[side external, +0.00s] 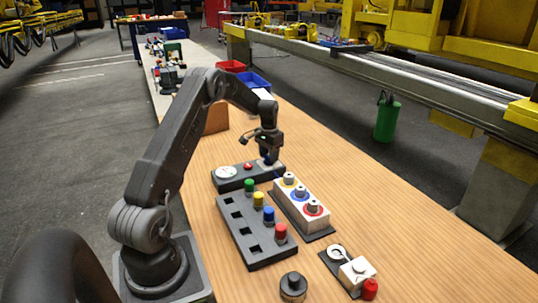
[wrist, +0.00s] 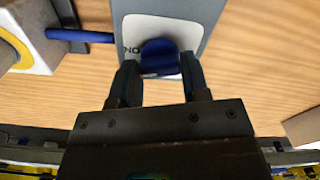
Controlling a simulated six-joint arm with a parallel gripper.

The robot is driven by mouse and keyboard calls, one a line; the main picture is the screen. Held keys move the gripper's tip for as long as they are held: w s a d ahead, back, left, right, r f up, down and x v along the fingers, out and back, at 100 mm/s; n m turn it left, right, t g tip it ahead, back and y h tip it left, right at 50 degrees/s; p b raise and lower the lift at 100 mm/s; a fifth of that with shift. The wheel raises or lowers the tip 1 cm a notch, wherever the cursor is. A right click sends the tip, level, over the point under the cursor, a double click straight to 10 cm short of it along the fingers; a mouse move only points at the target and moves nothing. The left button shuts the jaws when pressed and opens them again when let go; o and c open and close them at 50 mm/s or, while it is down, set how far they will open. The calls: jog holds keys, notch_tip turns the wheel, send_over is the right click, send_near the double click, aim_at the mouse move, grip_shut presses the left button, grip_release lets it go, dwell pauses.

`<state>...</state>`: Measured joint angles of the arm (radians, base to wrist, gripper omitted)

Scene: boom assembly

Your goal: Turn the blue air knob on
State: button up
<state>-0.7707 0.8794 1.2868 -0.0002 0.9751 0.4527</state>
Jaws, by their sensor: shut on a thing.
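The blue air knob (wrist: 160,52) sits on a white label plate on the grey control panel (wrist: 205,12) in the wrist view. Dark letters, partly covered, show at the left of the knob. My gripper (wrist: 159,72) has a finger on each side of the knob and is shut on it. In the side external view the grey panel (side external: 237,184) carries a white gauge (side external: 226,172) and a red button (side external: 248,166). My gripper (side external: 268,158) is down at the panel's right end and mostly hides the knob there.
A white box with yellow, blue and red ringed knobs (side external: 302,203) stands close in front of the panel. A grey block with coloured pegs (side external: 252,233) lies nearby. A blue hose (wrist: 80,35) runs between box and panel. The table to the right (side external: 345,165) is clear.

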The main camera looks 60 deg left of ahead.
jog(key=shift+m, duration=1.7)
jog(key=o, duration=0.9)
jog(key=shift+r, duration=0.1)
notch_tip(320, 180, up, 14)
jog(key=shift+f, duration=0.2)
